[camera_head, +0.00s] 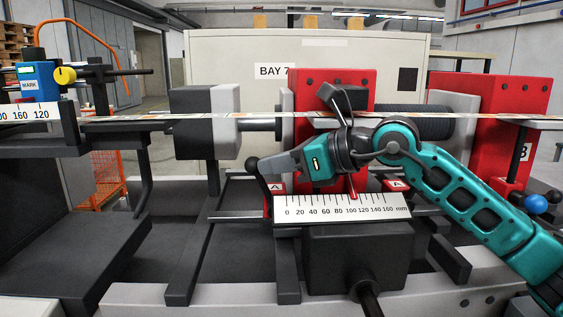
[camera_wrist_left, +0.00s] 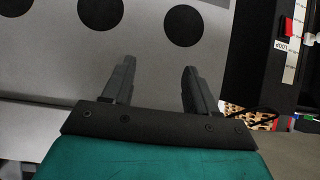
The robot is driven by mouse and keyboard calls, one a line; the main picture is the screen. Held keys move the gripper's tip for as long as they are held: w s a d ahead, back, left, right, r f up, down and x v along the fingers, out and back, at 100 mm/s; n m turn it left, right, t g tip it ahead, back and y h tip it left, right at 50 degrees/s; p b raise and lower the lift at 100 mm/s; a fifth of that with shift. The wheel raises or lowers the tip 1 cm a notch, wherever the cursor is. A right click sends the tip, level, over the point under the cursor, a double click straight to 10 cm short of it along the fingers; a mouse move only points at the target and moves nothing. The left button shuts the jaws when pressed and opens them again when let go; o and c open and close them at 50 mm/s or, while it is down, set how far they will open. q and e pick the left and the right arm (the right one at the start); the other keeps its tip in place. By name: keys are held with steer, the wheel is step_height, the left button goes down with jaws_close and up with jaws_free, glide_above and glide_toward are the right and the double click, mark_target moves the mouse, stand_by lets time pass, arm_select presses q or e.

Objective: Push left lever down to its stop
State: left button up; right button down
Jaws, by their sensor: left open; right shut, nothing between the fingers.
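The left lever, with a black ball knob (camera_head: 252,163), stands at the left side of the red block marked A, its stem running down beside the label. My right gripper (camera_head: 268,167) reaches in from the right and points left, shut and empty, with its tips close beside the knob and stem. I cannot tell whether they touch. The lever's lower end is partly hidden. My left gripper (camera_wrist_left: 157,82) shows only in the left wrist view, open and empty, before a grey panel with black round spots.
A millimetre scale (camera_head: 342,209) with a red pointer near 100 sits below my right gripper. A label web (camera_head: 150,118) runs across above it. A blue knob (camera_head: 535,204) stands at block B on the right. A blue sensor box (camera_head: 38,80) is at far left.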

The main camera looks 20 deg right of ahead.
steer(key=p, duration=0.2)
steer(key=a+r+h+p, duration=0.1)
steer(key=p, duration=0.1)
steer(key=shift+w+a+n+g+h, duration=0.2)
steer(key=shift+a+n+g+h, duration=0.1)
steer(key=shift+g, duration=0.1)
steer(key=shift+w+a+f+n+g+h+p, duration=0.1)
steer(key=shift+a+f+n+g+h+p, duration=0.3)
steer(key=shift+h+p, duration=0.35)
arm_select(q)
steer(key=shift+s+a+r+b, duration=0.5)
steer(key=shift+a+b, duration=0.2)
steer(key=shift+b, duration=0.7)
arm_select(e)
steer(key=w+a+f+n+g+h, duration=0.1)
steer(key=w+a+f+g+h, duration=0.1)
steer(key=a+f+h, duration=0.3)
steer(key=shift+a+f, duration=0.5)
steer(key=shift+a, duration=0.1)
arm_select(q)
steer(key=shift+w+r+y, duration=0.1)
steer(key=shift+y, duration=0.2)
arm_select(e)
steer(key=shift+s+r, duration=0.1)
